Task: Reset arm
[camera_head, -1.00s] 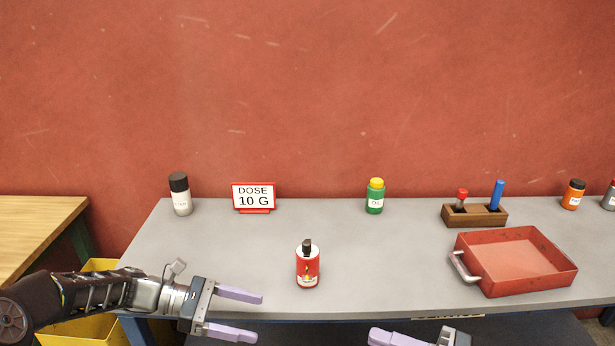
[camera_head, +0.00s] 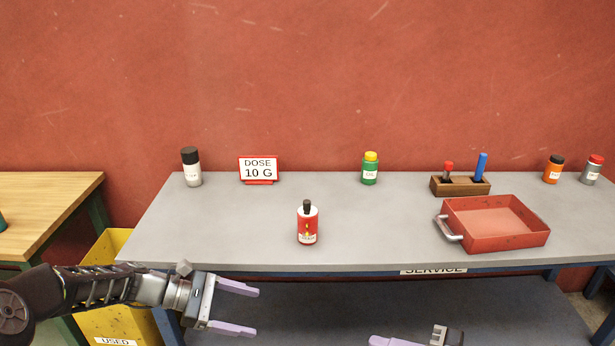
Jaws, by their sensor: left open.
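My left gripper (camera_head: 236,308) is open and empty, with two lilac fingers spread apart. It is below and in front of the grey table's front edge. My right gripper (camera_head: 392,341) shows only in part at the bottom edge, with one lilac finger in view; the rest is cut off, so its opening cannot be judged. A red and white bottle with a black cap (camera_head: 307,226) stands upright near the table's front, apart from both grippers.
The grey table (camera_head: 370,225) holds a white bottle (camera_head: 192,170), a dose sign (camera_head: 259,169), a green bottle (camera_head: 370,170), a wooden holder (camera_head: 448,187), a red tray (camera_head: 513,242), an orange bottle (camera_head: 553,172) and a grey bottle (camera_head: 591,172). A yellow bin (camera_head: 110,325) stands left.

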